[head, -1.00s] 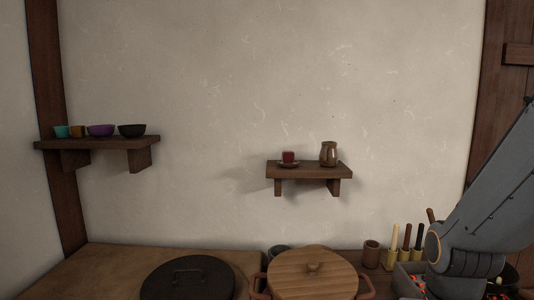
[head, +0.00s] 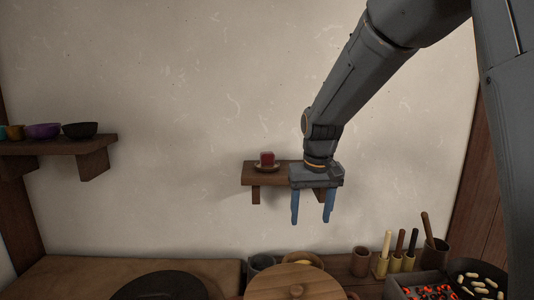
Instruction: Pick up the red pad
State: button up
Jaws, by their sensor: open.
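The red pad is probably the small red block (head: 267,158), which sits on a small saucer (head: 267,168) on the middle wall shelf (head: 248,181). My gripper (head: 312,220) is open and empty, its two blue fingers pointing down. In the picture it is to the right of the red block and lower, in front of the shelf's right part. The jug seen earlier on that shelf is hidden behind my arm.
A left wall shelf (head: 60,146) holds several bowls. Below are a wooden-lidded pot (head: 275,285), a dark lid (head: 160,287), upright handled tools in holders (head: 397,262), a cup (head: 361,261) and a tray of red and black pieces (head: 405,285). The wall between the shelves is bare.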

aim_at(267, 152)
jog(key=w+a+r+t+p, duration=0.1)
jog(key=w+a+r+p, duration=0.1)
jog(key=w+a+r, duration=0.5)
jog(key=w+a+r+t+p, duration=0.1)
jog(key=w+a+r+p, duration=0.15)
jog(key=w+r, duration=0.85)
jog(key=shift+n, duration=0.4)
jog(key=x, duration=0.2)
jog(key=p+x, duration=0.1)
jog(key=x, duration=0.2)
jog(key=a+p+x, duration=0.1)
jog(key=x, duration=0.1)
jog(key=shift+a+f, duration=0.15)
jog(key=shift+f, duration=0.05)
jog(key=c, duration=1.1)
